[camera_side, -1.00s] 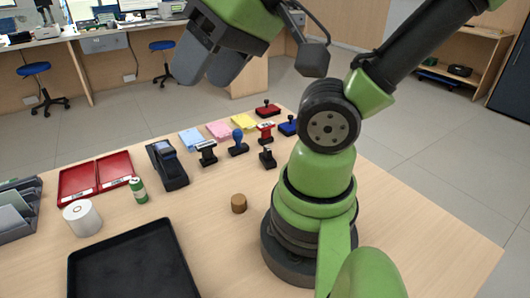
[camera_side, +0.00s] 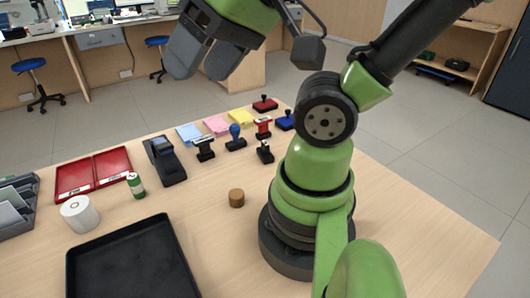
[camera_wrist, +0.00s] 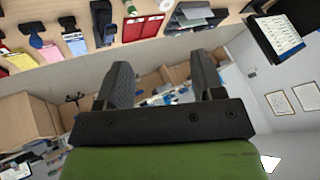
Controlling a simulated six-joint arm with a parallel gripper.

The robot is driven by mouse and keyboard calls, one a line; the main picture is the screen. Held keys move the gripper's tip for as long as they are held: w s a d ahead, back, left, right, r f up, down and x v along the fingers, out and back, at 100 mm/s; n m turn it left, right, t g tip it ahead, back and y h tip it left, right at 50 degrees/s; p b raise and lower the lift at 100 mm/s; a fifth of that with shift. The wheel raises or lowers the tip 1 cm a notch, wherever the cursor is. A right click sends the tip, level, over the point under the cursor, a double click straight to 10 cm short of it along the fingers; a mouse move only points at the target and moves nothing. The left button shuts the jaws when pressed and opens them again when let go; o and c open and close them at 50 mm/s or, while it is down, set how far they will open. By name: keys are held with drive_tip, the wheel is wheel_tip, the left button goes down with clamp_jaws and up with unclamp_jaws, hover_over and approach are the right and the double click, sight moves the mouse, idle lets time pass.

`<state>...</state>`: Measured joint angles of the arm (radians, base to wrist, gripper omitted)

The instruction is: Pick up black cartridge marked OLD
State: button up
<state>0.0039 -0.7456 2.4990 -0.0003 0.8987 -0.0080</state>
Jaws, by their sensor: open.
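I cannot make out a cartridge marked OLD in either view; no such marking is legible. My gripper (camera_side: 202,66) hangs high above the far side of the counter in the side view, with its dark fingers apart and nothing between them. In the wrist view my gripper (camera_wrist: 160,78) also shows open and empty, with the room behind it. Small dark stamps stand on the counter (camera_side: 215,230), including a black one (camera_side: 265,152) and a dark-handled one (camera_side: 204,148). They are well below my gripper.
A black tray (camera_side: 132,275) lies at the front. A paper roll (camera_side: 80,214), green bottle (camera_side: 137,186), red trays (camera_side: 75,180) and card terminal (camera_side: 166,160) are at the left. Colored pads (camera_side: 216,125) and a blue stamp (camera_side: 235,138) lie farther back. A round brown block (camera_side: 236,198) stands near my base.

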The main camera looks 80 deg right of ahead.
drive_tip(key=w+d+f+n+g+h, duration=0.25)
drive_tip(key=w+d+f, duration=0.2)
drive_tip(key=d, duration=0.35)
drive_tip(key=n+g, duration=0.5)
drive_tip(key=n, duration=0.3)
hover_over(265, 143)
wheel_tip(265, 143, down, 14)
drive_tip(key=shift+n+y, duration=0.25)
drive_tip(key=f, duration=0.5)
drive_tip(key=shift+s+d, duration=0.15)
drive_tip(key=shift+s, duration=0.05)
drive_tip(key=shift+w+f, duration=0.2)
drive_tip(key=shift+f, duration=2.75)
drive_tip(key=c, duration=1)
